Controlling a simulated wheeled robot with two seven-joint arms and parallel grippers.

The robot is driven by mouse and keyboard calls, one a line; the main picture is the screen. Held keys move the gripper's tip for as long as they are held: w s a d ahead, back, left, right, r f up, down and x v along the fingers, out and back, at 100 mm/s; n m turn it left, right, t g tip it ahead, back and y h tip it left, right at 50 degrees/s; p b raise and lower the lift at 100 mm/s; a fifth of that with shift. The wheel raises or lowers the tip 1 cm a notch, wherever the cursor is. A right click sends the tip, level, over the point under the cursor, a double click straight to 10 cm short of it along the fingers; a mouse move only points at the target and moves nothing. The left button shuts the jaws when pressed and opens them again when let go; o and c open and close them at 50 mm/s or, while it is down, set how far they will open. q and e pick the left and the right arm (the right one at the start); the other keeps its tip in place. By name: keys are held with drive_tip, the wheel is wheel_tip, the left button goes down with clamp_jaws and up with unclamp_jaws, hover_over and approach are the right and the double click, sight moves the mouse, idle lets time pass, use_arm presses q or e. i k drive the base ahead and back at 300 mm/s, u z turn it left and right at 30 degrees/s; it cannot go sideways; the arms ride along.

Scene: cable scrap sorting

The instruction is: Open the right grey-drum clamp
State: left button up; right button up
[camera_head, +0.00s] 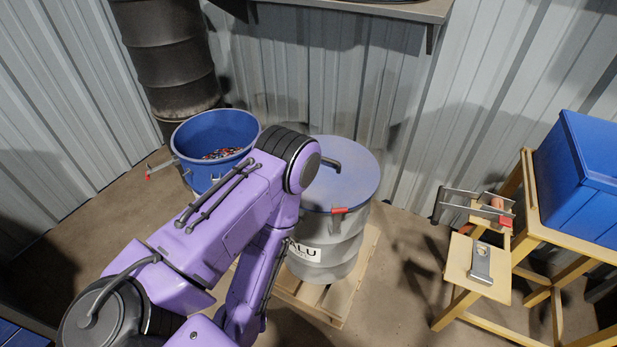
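The grey drum (345,255) stands upright on a pallet in the middle, with "ALU" on its label. A blue lid (350,185) with a dark handle (325,163) covers its top. The right clamp's red lever (340,210) shows at the front of the lid's rim; I cannot tell whether it is latched. My purple left arm (215,225) comes in from the lower left and hides the drum's left side, including any clamp there. Neither of my grippers can be seen.
An open blue drum (212,135) with scrap and a red-tipped clamp (160,168) stands behind left. A wooden pallet (322,303) lies under the grey drum. A wooden stand (530,225) with a blue bin (585,185) is at right. Floor between drum and stand is clear.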

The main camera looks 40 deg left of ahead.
sight(337, 210)
drive_tip(key=z, duration=0.45)
drive_tip(key=k, duration=0.7)
drive_tip(key=u, duration=2.6)
drive_tip(key=i, duration=0.4)
drive_tip(key=z, duration=2.45)
